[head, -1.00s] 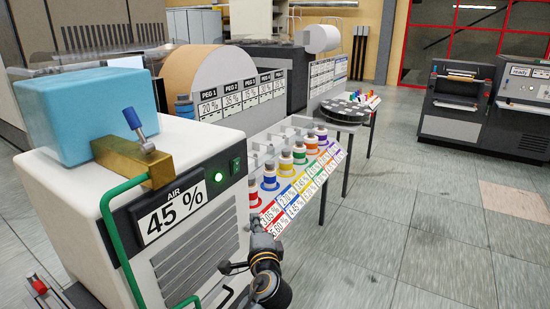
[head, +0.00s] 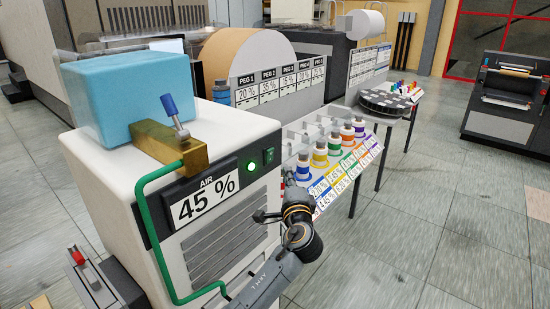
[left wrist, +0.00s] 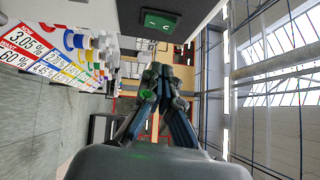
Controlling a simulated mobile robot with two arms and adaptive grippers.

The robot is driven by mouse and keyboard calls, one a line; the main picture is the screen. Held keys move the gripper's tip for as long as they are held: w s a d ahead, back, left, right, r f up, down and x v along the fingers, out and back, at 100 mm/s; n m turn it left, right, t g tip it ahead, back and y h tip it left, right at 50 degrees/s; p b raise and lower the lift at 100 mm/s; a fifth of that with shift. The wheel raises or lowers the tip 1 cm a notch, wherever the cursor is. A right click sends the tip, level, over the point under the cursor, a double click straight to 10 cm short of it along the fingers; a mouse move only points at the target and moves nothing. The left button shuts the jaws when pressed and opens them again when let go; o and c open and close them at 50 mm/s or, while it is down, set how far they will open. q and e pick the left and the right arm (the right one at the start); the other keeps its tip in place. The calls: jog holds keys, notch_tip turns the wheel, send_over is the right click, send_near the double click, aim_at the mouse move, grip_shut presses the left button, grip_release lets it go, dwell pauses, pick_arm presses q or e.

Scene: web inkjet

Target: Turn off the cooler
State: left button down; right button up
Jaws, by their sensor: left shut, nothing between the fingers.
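The cooler (head: 110,165) is a white box with a dark front panel and a label reading AIR 45 %. A round green light (head: 251,167) glows on the panel. A small green rocker switch (head: 268,155) is to the right of the light; it also shows near the top of the left wrist view (left wrist: 160,21). My left gripper (head: 288,177) is just right of and below the switch at the cooler's front corner. In the left wrist view its fingertips (left wrist: 162,70) are together and empty, apart from the switch. My right gripper is not in view.
A blue block (head: 135,90), a brass valve with a blue handle (head: 170,105) and a green pipe (head: 152,240) are on the cooler. A rack of coloured ink bottles (head: 335,145) stands close at right. The floor at right is clear.

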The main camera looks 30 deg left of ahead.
aim_at(272, 152)
pick_arm(q)
jog(key=w+a, duration=0.1)
jog(key=a, duration=0.1)
jog(key=w+a+p, duration=0.1)
jog(key=a, duration=0.1)
jog(key=w+a+r+p, duration=0.1)
jog(key=a, duration=0.1)
jog(key=shift+w+a, duration=0.3)
jog(key=shift+a, duration=0.1)
jog(key=shift+f, duration=0.1)
jog(key=shift+a+r+n+g+p, duration=0.3)
jog(key=shift+r+p, duration=0.2)
jog(key=shift+p, duration=0.5)
jog(key=shift+d+f+b, duration=0.1)
jog(key=shift+f+b, duration=0.2)
jog(key=shift+b, duration=0.05)
